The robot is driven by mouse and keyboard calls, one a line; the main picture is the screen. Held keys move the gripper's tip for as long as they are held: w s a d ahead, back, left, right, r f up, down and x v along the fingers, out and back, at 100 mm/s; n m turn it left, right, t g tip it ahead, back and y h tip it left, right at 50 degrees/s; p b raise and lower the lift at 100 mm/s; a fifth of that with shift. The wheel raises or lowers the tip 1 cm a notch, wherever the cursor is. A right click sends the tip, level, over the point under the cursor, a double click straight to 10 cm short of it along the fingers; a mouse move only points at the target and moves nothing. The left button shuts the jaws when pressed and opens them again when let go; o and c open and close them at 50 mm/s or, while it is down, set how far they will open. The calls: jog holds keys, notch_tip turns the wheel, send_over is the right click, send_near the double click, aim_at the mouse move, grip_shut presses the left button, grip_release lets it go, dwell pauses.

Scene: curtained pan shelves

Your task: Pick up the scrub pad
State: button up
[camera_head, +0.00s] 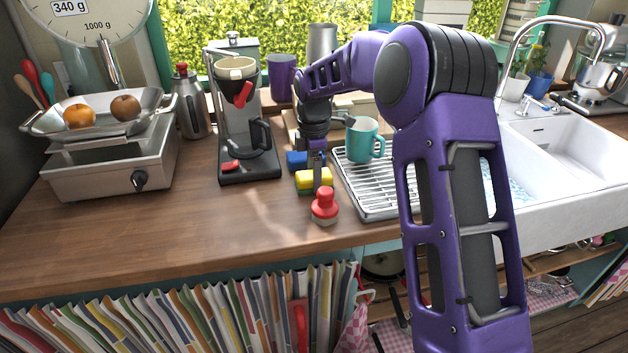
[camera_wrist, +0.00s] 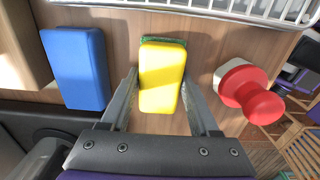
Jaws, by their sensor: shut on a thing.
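The scrub pad is a yellow block with a green layer underneath. In the head view the scrub pad (camera_head: 304,181) is at the counter's front middle, between a blue block and a red-knobbed brush. In the wrist view the scrub pad (camera_wrist: 162,75) lies between my two fingers, green edge showing at its far end. My gripper (camera_head: 318,172) points down over it, and in the wrist view my gripper (camera_wrist: 161,82) is shut on its two long sides. Whether the pad touches the counter or is slightly raised, I cannot tell.
A blue sponge (camera_wrist: 76,68) lies left of the pad, and a red-knobbed brush (camera_wrist: 248,92) stands right of it. A metal drying rack (camera_head: 376,196) with a teal mug (camera_head: 362,141) is to the right. A coffee maker (camera_head: 250,150) stands left. The left front counter is clear.

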notch_tip(320, 180, up, 10)
jog(key=shift+r+p, duration=0.1)
jog(key=shift+p, duration=0.4)
jog(key=o, duration=0.8)
jog(key=shift+c, duration=0.2)
grip_shut()
